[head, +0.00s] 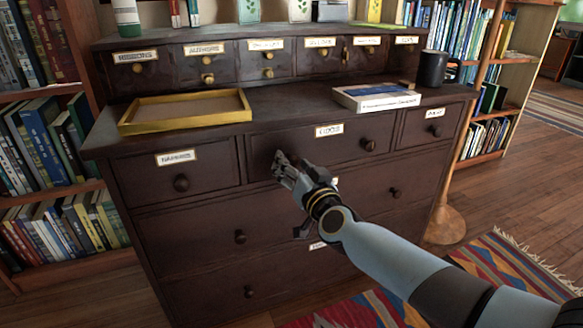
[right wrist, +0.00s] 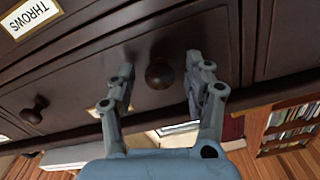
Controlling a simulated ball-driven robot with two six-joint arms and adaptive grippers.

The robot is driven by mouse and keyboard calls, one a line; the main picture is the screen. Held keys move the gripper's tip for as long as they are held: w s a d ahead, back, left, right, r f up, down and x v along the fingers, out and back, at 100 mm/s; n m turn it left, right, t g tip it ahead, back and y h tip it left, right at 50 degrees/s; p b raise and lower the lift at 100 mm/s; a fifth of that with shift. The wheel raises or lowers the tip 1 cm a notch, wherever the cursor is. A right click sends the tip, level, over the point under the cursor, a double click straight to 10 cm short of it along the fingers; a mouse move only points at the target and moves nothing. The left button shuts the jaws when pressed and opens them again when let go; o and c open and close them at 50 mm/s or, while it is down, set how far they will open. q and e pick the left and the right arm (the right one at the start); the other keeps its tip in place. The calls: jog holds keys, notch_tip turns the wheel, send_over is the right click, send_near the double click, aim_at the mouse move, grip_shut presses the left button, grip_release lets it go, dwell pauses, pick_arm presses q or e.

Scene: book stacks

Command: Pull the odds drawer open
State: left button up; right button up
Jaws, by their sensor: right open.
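The odds drawer (head: 310,147) is the wide middle drawer in the upper row of the dark chest. Its front looks flush with the chest. A small pale label (head: 329,130) sits near its top edge and seems to read ODDS. Its right knob (head: 368,145) shows clear; its left knob is hidden by my right gripper (head: 281,166) in the head view. In the right wrist view my right gripper (right wrist: 163,92) is open, with a dark round knob (right wrist: 160,75) between its fingers, apparently not touched by either. My left gripper is not in view.
A yellow tray (head: 184,124) and a white book (head: 375,97) lie on the chest top, with a dark mug (head: 432,69) at the right. A label reading THROWS (right wrist: 31,15) shows in the right wrist view. Bookshelves flank the chest; a striped rug (head: 500,267) lies in front.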

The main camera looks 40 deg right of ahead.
jog(key=shift+w+d, duration=0.15)
jog(key=shift+w, duration=0.5)
grip_shut()
